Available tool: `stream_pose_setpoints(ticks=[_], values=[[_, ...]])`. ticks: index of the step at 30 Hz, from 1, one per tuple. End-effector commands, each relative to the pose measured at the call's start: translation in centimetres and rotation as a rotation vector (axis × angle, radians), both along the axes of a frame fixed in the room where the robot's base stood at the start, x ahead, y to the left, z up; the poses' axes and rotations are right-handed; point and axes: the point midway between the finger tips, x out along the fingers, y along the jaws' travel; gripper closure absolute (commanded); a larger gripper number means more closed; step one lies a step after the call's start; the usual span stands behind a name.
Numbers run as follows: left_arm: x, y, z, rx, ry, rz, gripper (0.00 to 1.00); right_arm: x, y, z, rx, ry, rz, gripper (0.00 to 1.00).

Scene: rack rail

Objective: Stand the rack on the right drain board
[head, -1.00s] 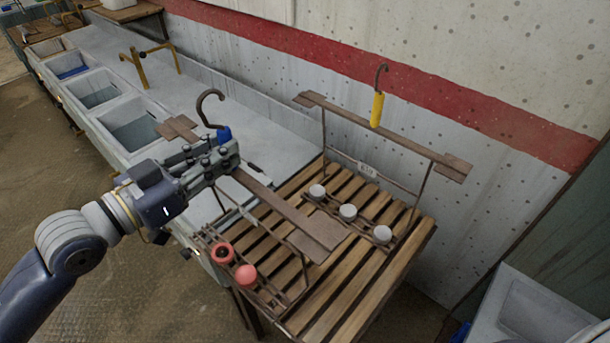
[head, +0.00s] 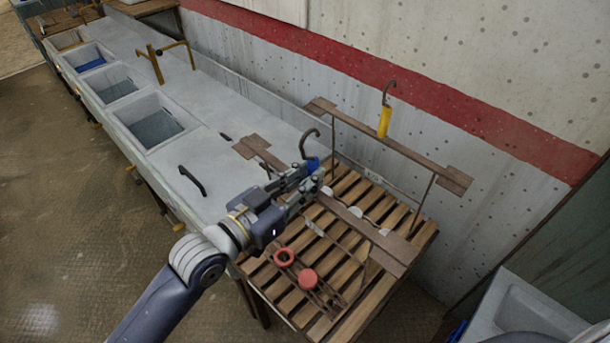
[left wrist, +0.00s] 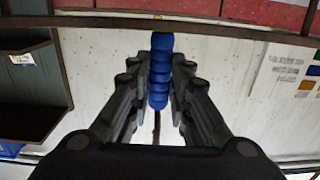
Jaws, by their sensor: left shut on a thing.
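My left gripper (head: 308,174) is shut on the blue grip (left wrist: 160,72) of a hooked handle, whose dark hook curves up above the jaws. This handle belongs to a rack (head: 372,238) with a long brown top bar, thin legs and two red round pieces (head: 308,279) low down. The rack is over the slatted wooden drain board (head: 350,320), roughly upright; I cannot tell whether its feet touch the slats. Its far bar end reaches over the grey counter. My right gripper is not in view.
A similar rack (head: 388,143) with a yellow grip (head: 384,122) stands at the back of the board by the wall; its white round pieces are partly hidden. A grey counter (head: 215,150) with sinks and a brass tap (head: 155,62) runs left. A pale basin (head: 530,310) is at lower right.

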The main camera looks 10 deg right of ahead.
Motion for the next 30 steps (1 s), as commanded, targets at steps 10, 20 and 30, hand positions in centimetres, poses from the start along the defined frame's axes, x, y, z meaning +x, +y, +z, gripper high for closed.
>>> stream_pose_setpoints(ticks=[10,20,30], values=[[0.04,0.04,-0.35,-0.007,-0.008,0.001,1.00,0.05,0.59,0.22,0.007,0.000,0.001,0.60],[0.03,0.07,-0.80,-0.002,-0.003,0.001,0.62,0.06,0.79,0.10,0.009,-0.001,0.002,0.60],[-0.48,0.86,-0.74,-0.001,-0.003,0.001,0.62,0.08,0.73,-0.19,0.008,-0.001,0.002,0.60]])
